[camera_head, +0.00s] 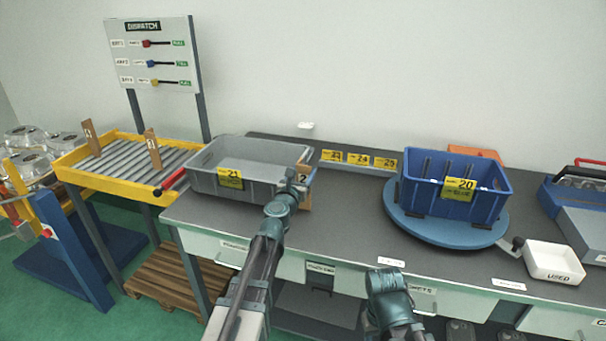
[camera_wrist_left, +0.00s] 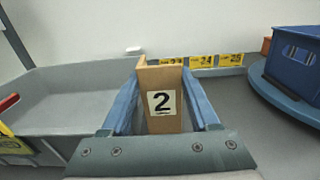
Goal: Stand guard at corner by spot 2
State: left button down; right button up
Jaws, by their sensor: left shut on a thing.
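My left gripper (camera_wrist_left: 162,112) is shut on a brown corner guard (camera_wrist_left: 160,75) marked 2, with one finger on each side of it. The guard is upright and angled. In the head view the guard (camera_head: 304,186) is at the right end of the grey bin (camera_head: 240,152) tagged 21, partly hidden by my gripper (camera_head: 297,185). Whether it touches the bin or the bench cannot be told. Two similar brown guards, left (camera_head: 91,137) and right (camera_head: 152,148), stand on the yellow-framed roller table (camera_head: 100,182).
A blue bin (camera_head: 430,203) tagged 20 sits on a round blue turntable (camera_head: 405,230). Yellow tags (camera_head: 358,158) line the bench's back edge. A white USED tray (camera_head: 553,262) is at the right. Grey bench top (camera_head: 345,220) is clear between the bins.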

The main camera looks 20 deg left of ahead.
pick_arm(q)
jog(key=shift+c, duration=0.7)
grip_release()
